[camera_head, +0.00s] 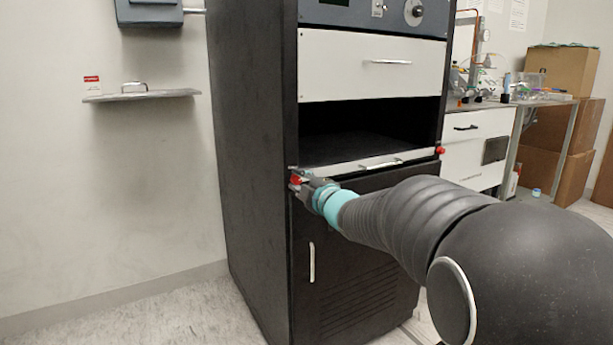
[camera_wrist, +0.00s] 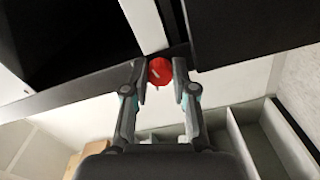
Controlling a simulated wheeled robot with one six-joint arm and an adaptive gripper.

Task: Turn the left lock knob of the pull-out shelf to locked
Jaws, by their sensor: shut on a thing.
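The left lock knob (camera_head: 296,180) is a small red knob at the left end of the pull-out shelf's front, on the black cabinet. The pull-out shelf (camera_head: 345,169) has a light front strip with a handle and lies below a dark open bay. The right lock knob (camera_head: 440,150) is red and free.
A white drawer (camera_head: 370,65) is above the bay, and a black door with a vertical handle (camera_head: 312,262) is below the shelf. A wall shelf (camera_head: 142,95) hangs at left. A bench and cardboard boxes (camera_head: 562,70) stand at right. Floor is clear left of the cabinet.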

